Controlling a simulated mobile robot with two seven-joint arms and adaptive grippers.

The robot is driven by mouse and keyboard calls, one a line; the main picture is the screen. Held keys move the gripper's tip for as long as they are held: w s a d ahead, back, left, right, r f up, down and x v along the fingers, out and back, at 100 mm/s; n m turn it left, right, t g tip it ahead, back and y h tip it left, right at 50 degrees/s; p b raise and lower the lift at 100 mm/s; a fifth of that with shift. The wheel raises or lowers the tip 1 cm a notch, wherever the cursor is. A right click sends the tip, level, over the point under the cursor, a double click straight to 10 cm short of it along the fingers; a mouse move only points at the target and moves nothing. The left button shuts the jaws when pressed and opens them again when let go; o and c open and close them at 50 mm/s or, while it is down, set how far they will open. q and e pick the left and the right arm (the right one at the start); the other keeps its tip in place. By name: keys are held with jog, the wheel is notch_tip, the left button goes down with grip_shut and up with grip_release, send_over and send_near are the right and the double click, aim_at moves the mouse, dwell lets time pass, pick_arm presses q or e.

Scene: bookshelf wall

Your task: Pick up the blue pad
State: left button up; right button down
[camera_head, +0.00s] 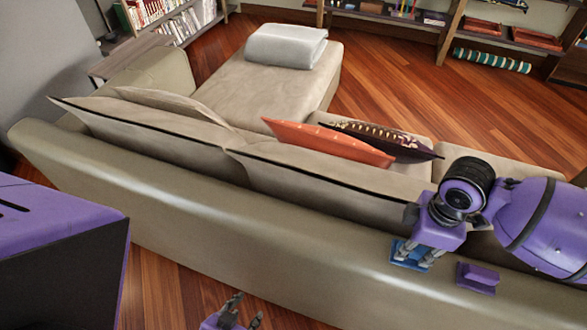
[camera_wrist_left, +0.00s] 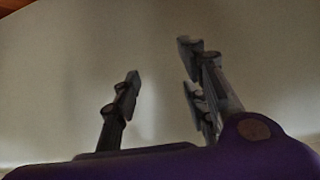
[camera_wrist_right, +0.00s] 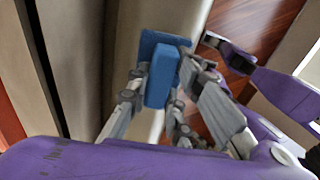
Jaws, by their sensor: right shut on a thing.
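The blue pad (camera_head: 409,256) is at the top of the sofa's back, at the right of the head view. My right gripper (camera_head: 420,256) is above it with its fingers shut on it. In the right wrist view the pad (camera_wrist_right: 160,77) shows a raised block between the fingers and a wider flat base beyond. I cannot tell whether the base touches the sofa. My left gripper (camera_head: 239,312) is low in the head view, behind the sofa, open and empty. Its spread fingers also show in the left wrist view (camera_wrist_left: 160,65) before a plain pale surface.
A purple pad (camera_head: 478,278) sits on the sofa back, right of the blue one. The long beige sofa (camera_head: 180,217) carries an orange cushion (camera_head: 330,142), a dark cushion (camera_head: 395,143) and a folded grey blanket (camera_head: 286,46). Bookshelves (camera_head: 445,32) stand beyond. Wood floor lies around it.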

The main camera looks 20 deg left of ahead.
jog(key=s+a+r+p, duration=0.1)
jog(key=s+r, duration=0.9)
jog(key=s, duration=0.4)
jog(key=shift+a+r+p, duration=0.3)
